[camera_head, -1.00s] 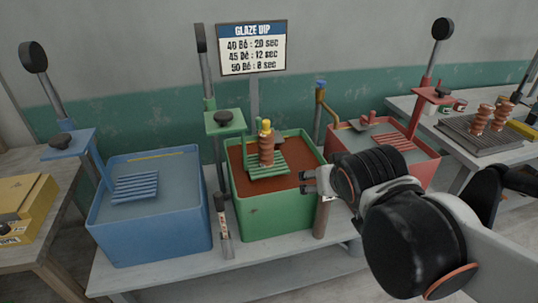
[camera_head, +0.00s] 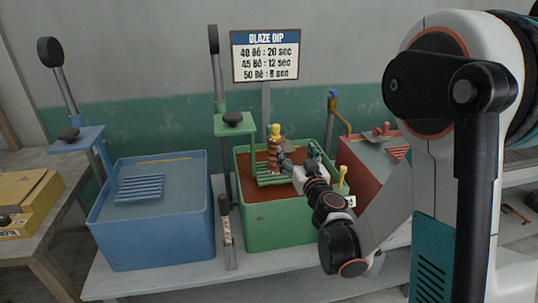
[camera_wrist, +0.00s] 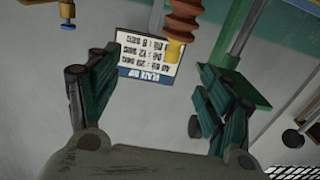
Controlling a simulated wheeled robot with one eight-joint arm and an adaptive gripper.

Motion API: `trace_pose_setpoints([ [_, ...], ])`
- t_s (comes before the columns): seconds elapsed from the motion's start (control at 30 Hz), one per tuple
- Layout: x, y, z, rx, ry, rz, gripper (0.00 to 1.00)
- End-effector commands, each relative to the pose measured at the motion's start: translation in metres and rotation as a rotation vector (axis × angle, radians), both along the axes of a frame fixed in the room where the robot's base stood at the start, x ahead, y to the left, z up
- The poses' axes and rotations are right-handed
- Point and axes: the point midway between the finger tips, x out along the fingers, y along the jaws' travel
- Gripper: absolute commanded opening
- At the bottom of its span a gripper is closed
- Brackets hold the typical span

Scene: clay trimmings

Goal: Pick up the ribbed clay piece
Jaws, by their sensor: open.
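The ribbed clay piece (camera_head: 274,158) is reddish brown with a yellow top. It stands upright on a green slatted rack (camera_head: 266,180) in the green tub (camera_head: 283,230). In the wrist view the ribbed clay piece (camera_wrist: 183,18) hangs in from the top edge, upside down, its yellow end (camera_wrist: 174,50) lowest; the rest is cut off. My gripper (camera_head: 288,158) is just right of the piece in the head view. In the wrist view my gripper (camera_wrist: 158,65) is open, fingers spread left and right, nothing between them. I cannot tell whether a finger touches the piece.
A blue tub (camera_head: 155,225) stands left, a red tub (camera_head: 370,170) right, partly behind my arm. A green post (camera_head: 224,165) with a green plate (camera_head: 235,123) rises left of the piece. A glaze sign (camera_head: 265,57) stands behind. A yellow box (camera_head: 25,205) sits far left.

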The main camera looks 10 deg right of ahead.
Motion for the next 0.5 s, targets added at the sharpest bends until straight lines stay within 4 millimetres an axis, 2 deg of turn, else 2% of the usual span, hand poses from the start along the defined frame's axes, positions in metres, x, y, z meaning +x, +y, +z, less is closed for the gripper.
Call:
trace_pose_setpoints([
  [0.03, 0.003, 0.005, -0.016, -0.002, 0.001, 0.027, 0.73],
  [0.2, 0.006, 0.018, -0.045, -0.001, 0.012, 0.091, 0.73],
  [0.37, 0.012, 0.023, -0.051, 0.000, 0.017, 0.110, 0.73],
  [0.5, 0.029, 0.025, -0.048, 0.000, 0.017, 0.110, 0.73],
])
